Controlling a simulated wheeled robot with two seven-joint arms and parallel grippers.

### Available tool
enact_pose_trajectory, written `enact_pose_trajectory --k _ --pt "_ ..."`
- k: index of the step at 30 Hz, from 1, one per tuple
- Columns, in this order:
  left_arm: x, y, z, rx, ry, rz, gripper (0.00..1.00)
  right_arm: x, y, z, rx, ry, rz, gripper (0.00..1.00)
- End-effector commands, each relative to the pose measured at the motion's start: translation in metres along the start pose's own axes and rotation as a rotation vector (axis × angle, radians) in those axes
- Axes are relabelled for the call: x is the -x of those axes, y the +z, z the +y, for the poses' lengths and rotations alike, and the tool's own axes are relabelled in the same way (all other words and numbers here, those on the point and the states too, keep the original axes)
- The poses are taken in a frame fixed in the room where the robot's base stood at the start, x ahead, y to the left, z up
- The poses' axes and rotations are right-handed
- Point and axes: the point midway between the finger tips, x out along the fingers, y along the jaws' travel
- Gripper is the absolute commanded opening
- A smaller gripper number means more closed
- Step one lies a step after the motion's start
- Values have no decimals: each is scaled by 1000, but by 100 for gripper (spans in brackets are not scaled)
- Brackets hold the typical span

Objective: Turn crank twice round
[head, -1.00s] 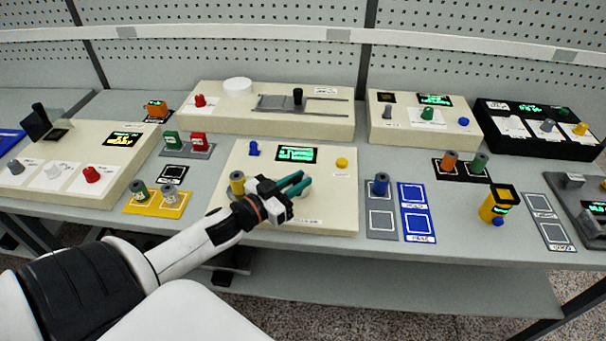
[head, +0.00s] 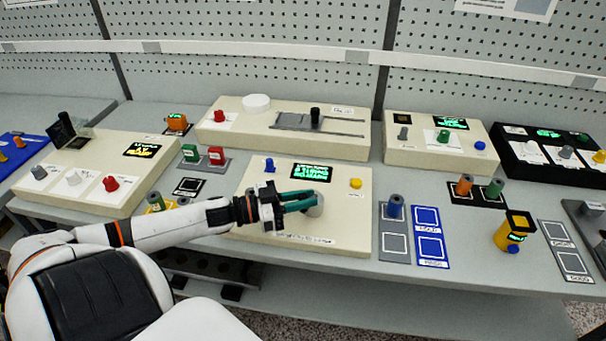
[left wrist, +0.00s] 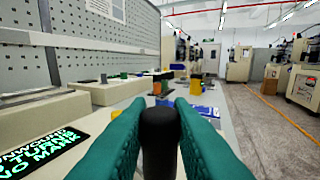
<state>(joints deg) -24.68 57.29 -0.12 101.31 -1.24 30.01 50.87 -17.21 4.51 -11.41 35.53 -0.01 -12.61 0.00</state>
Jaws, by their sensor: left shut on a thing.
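The cream winding box (head: 345,232) stands at the middle of the bench. It has a blue knob (head: 269,166), a yellow knob (head: 355,183) and a lit display (head: 312,172). My left gripper (head: 310,203) is low over the box, its teal fingers shut on the crank. A grey part of the crank (head: 316,208) shows at the fingertips. In the left wrist view the dark crank handle (left wrist: 160,140) stands upright between both fingers. The display (left wrist: 40,148) there reads "UNWOUND", a turns line and "NO MARK". The gripper hides part of the box. My right gripper is not in view.
A grey pad (head: 393,247) with a blue spindle (head: 395,206) and a blue pad (head: 429,248) lie just right of the box. Red and green pieces stand behind its left side. A long cream box (head: 345,148) with a slider is behind.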

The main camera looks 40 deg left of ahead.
Motion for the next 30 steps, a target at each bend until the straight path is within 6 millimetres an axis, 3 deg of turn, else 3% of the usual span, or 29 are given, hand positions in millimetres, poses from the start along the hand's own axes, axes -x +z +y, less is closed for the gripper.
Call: enact_pose_trajectory --k 5,6,10,22,30 --pt "0 0 0 -1 2 1 0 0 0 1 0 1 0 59" --pt "0 0 0 -1 2 1 21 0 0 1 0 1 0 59" --pt "0 0 0 -1 2 1 40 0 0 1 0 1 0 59" --pt "8 -2 0 2 2 4 40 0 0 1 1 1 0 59" --pt "52 -3 -1 4 3 7 40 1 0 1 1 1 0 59"
